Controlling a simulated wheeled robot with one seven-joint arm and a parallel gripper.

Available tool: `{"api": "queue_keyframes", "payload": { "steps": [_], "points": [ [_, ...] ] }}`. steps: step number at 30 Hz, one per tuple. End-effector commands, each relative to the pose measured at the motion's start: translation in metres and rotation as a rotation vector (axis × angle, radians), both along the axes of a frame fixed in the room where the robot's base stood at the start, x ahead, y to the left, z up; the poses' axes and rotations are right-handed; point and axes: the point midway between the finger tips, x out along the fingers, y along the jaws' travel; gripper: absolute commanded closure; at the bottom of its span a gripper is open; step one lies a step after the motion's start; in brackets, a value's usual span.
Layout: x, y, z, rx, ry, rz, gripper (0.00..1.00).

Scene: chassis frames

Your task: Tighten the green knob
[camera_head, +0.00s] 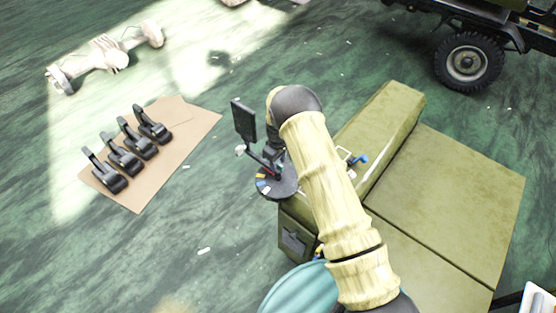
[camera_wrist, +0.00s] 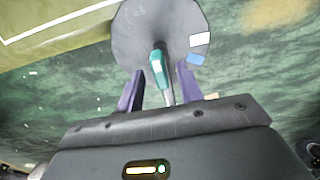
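The green knob (camera_wrist: 157,62) is a teal handle with a pale mark, seen in the wrist view in front of a grey round disc (camera_wrist: 140,35). My gripper (camera_wrist: 158,80) has two purple fingers, spread apart, one on each side of the knob's lower part. Gaps show between the fingers and the knob, so it looks unheld. In the head view the grey disc (camera_head: 272,189) with small coloured tabs sits at the left end of an olive box (camera_head: 385,120). My arm hides much of that area, and the knob cannot be made out clearly there.
A blue knob (camera_head: 361,159) sticks up on the olive box, right of my arm. Several black clamp-like parts (camera_head: 122,160) lie on a brown sheet (camera_head: 190,120) at left. A pale axle (camera_head: 105,55) lies behind. A wheeled vehicle (camera_head: 468,62) stands back right. Green floor between is mostly clear.

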Motion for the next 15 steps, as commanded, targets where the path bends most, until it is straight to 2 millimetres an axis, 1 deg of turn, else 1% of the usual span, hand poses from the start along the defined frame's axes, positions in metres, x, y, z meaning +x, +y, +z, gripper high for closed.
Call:
{"api": "queue_keyframes", "payload": {
  "steps": [4, 11, 14, 15],
  "points": [
    [-0.0002, 0.0, -0.0066, 0.0, 0.0, 0.0, 0.64],
    [-0.0001, 0.0001, -0.0071, 0.0, 0.0, 0.0, 0.64],
    [-0.0001, 0.0001, -0.007, 0.0, 0.0, 0.0, 0.81],
    [-0.0001, 0.0001, -0.0069, 0.0, 0.0, 0.0, 0.89]
  ]
}}
